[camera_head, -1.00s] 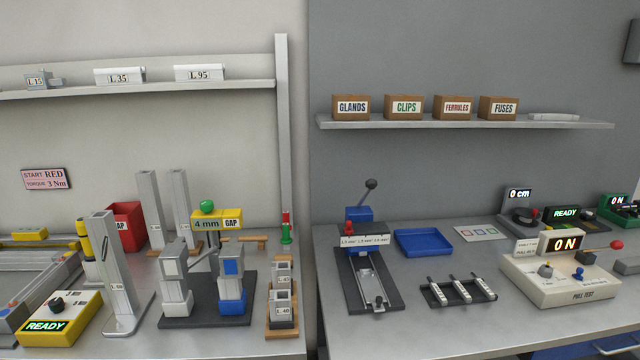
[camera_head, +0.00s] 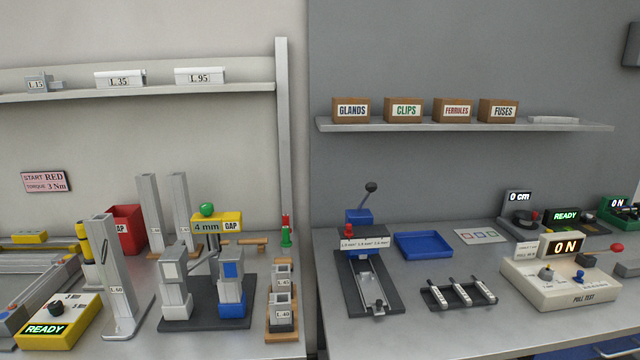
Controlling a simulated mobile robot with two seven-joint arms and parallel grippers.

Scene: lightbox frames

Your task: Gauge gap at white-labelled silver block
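A silver block with a white face (camera_head: 170,271) stands upright on the left of a dark base plate (camera_head: 206,318). A similar silver block with a blue face (camera_head: 232,266) stands on the right of the same plate. A yellow gauge marked "4 mm GAP" (camera_head: 217,223) with a green knob (camera_head: 207,209) sits above and behind the two blocks. A grey bar shows between the blocks below it; I cannot tell how it joins the gauge. Neither of my grippers shows in the view.
Tall silver profiles (camera_head: 151,213) and a red bin (camera_head: 123,230) stand behind. A yellow READY box (camera_head: 60,318) is at the left front. Small silver blocks on a wooden stand (camera_head: 282,308) are at right. A gap separates the right bench with its blue tray (camera_head: 422,244).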

